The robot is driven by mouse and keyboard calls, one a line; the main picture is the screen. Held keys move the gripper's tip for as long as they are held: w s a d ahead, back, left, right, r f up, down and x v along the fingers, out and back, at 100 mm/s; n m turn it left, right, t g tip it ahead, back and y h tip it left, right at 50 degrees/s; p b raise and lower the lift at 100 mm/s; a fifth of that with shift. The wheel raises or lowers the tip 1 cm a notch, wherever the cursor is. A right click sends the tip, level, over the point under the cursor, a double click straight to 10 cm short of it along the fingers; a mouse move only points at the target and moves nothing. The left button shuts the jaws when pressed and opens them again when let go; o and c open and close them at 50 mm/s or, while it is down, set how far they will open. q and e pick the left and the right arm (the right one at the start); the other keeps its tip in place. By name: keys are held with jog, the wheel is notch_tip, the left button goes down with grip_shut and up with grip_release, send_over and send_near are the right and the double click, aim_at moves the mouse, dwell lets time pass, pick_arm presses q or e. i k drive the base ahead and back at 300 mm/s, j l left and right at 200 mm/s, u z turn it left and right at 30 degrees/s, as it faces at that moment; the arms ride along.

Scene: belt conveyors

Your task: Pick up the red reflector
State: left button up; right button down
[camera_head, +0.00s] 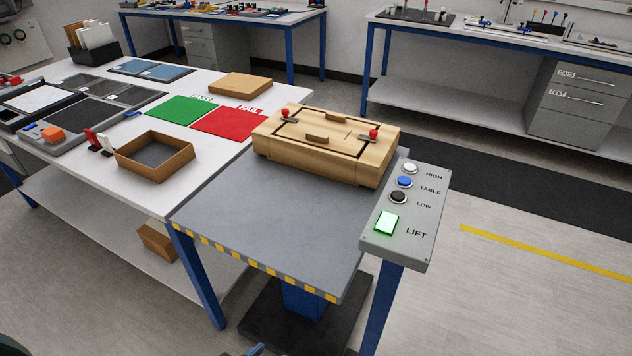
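A small red upright piece (92,138), which looks like the red reflector, stands on the white table next to a similar white piece (106,143). Both have dark lower parts, too small to make out clearly. They are just left of an open wooden tray (177,173). Another red item (10,80) lies at the far left edge, its shape unclear. Neither gripper can be made out; only small dark and bluish fragments show at the bottom edge.
A wooden box with red knobs (337,165) sits on the grey lift table (262,225), beside a button panel (392,247). Green (179,110) and red (230,123) mats, dark trays (88,119) and an orange block (53,134) are on the white table. Floor at right is clear.

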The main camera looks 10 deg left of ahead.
aim_at(96, 145)
jog(key=u, duration=1.6)
jog(key=i+z, duration=0.1)
jog(key=z, duration=0.3)
jog(key=j+z, duration=0.15)
jog(key=z, duration=0.25)
jog(key=i+j+z, duration=0.1)
jog(key=z, duration=0.3)
jog(key=j+z, duration=0.2)
jog(key=z, duration=0.15)
jog(key=i+j+z, duration=0.1)
jog(key=j+z, duration=0.25)
jog(key=j, duration=0.15)
jog(key=j+z, duration=0.3)
jog(key=j, duration=0.25)
jog(key=j+z, duration=0.15)
jog(key=j, duration=0.4)
jog(key=k+j+z, duration=0.2)
jog(key=j, duration=1.45)
jog(key=k+z, duration=0.05)
